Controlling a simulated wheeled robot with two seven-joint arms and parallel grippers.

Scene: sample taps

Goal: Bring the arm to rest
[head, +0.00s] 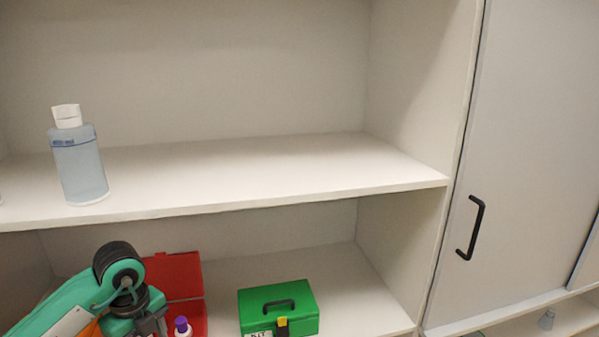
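My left arm comes in from the lower left, green with a dark round joint. My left gripper (150,325) is at the bottom edge, in front of the lower shelf and beside a red open box (178,272). Its fingertips are cut off or hidden, so its opening does not show. My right arm and gripper are not in view.
A clear bottle with a white cap (80,165) stands on the upper shelf (260,175). A small purple-capped bottle (182,328) is by the red box. A green case (279,308) sits on the lower shelf. A cabinet door with black handle (474,228) is at right.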

